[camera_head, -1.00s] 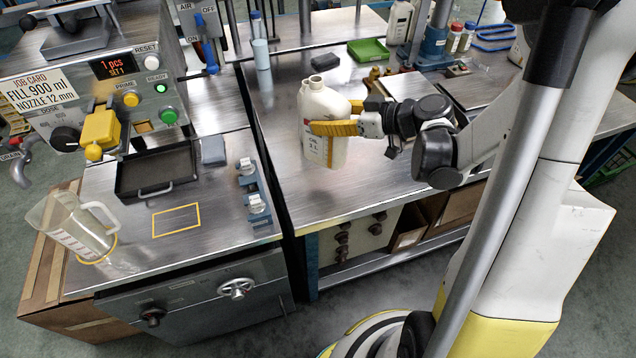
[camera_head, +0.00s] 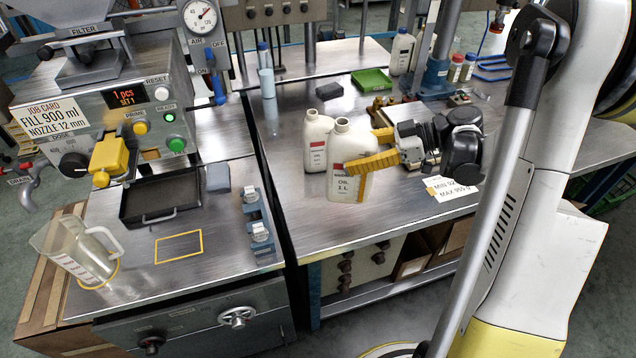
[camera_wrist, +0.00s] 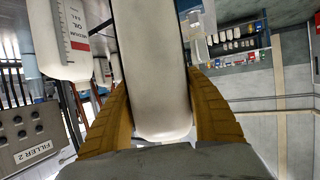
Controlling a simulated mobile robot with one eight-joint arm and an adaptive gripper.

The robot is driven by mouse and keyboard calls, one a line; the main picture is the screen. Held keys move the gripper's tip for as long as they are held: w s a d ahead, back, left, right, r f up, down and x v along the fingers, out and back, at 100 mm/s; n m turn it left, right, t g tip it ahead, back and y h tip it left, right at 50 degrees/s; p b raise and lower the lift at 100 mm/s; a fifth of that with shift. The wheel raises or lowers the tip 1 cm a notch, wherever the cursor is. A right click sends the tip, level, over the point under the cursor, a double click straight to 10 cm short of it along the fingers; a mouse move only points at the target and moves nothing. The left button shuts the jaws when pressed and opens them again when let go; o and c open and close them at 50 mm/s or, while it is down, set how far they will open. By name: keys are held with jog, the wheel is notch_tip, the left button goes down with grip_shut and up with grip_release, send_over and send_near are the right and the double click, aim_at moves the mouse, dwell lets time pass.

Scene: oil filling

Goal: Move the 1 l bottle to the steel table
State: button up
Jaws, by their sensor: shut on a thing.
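A white bottle (camera_head: 345,182) with a red-striped label is held by my gripper (camera_head: 374,153). Its label seems to read "OIL 1 L". The yellow fingers close on both its sides, one in front and one behind. It is upright over the right-hand steel-topped bench (camera_head: 290,205); I cannot tell whether its base touches the top. A second similar white bottle (camera_head: 317,135) stands just behind it to the left. In the wrist view the held bottle (camera_wrist: 155,70) fills the middle between the fingers, and another bottle (camera_wrist: 62,40) shows at the left.
The filling machine (camera_head: 100,110) stands on the left steel-topped table (camera_head: 120,262), with a black tray (camera_head: 160,200), yellow-outlined square (camera_head: 179,246) and measuring jug (camera_head: 78,250). A green tray (camera_head: 371,80) and dark block (camera_head: 329,91) lie farther back. A white limits card (camera_head: 455,187) lies right.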

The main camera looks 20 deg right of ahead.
jog(key=w+a+f+b, duration=0.4)
jog(key=a+f, duration=0.2)
jog(key=f, duration=0.2)
jog(key=shift+a+f, duration=0.35)
jog(key=shift+a, duration=0.05)
jog(key=shift+w+f+b, duration=0.1)
jog(key=shift+b, duration=0.25)
jog(key=o, duration=1.4)
jog(key=shift+c, duration=0.2)
